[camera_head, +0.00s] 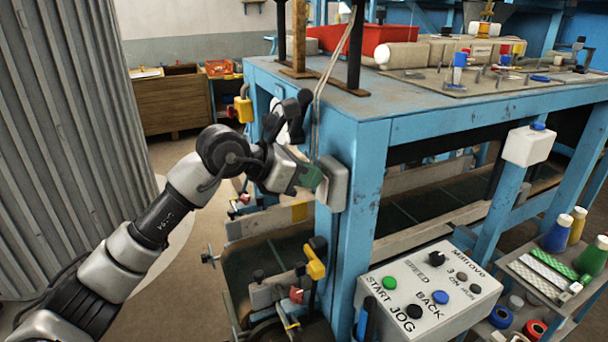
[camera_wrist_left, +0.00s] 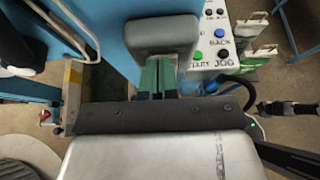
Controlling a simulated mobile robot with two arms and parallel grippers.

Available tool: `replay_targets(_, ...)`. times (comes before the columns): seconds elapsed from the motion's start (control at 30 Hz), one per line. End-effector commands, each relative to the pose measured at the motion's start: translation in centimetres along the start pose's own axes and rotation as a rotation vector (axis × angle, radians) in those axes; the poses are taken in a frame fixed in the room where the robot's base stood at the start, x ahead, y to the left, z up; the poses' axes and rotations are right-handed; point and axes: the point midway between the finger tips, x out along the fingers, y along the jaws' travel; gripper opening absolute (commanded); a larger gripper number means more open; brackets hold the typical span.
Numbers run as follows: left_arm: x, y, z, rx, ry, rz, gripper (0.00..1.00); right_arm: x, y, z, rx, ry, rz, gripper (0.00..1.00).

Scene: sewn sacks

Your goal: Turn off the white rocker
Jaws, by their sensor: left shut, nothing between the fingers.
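A grey switch box (camera_head: 336,183) is fixed to the side of the blue post of the workbench. A small pale patch, perhaps the white rocker (camera_head: 322,190), shows on its left face beside my fingertips; which way it is tipped I cannot tell. My left gripper (camera_head: 312,177) is shut and empty, its green fingertips right at that face. In the left wrist view the shut green fingers (camera_wrist_left: 158,78) point at the box (camera_wrist_left: 162,36) and end at its near edge; the rocker is hidden there. Whether they touch I cannot tell. My right gripper is not in view.
A control panel (camera_head: 425,295) with several buttons and knobs stands low to the right of the post. A white box with a blue button (camera_head: 528,145) hangs farther right. A corrugated grey drum (camera_head: 70,130) stands at left.

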Motion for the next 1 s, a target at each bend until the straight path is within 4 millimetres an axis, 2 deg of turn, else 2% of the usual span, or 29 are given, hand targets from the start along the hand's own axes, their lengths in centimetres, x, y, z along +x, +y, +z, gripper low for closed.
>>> replay_targets(0.27, -0.1, 0.0, 0.0, -0.002, -0.005, -0.001, 0.00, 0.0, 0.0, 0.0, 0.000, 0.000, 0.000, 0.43)
replay_targets(0.63, -0.8, 0.0, 1.3, -0.002, -0.005, 0.000, 0.00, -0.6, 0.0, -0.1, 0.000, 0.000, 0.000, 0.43)
replay_targets(1.0, -0.9, 0.1, 1.3, -0.002, -0.006, 0.000, 0.00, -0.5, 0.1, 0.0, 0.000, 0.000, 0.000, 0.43)
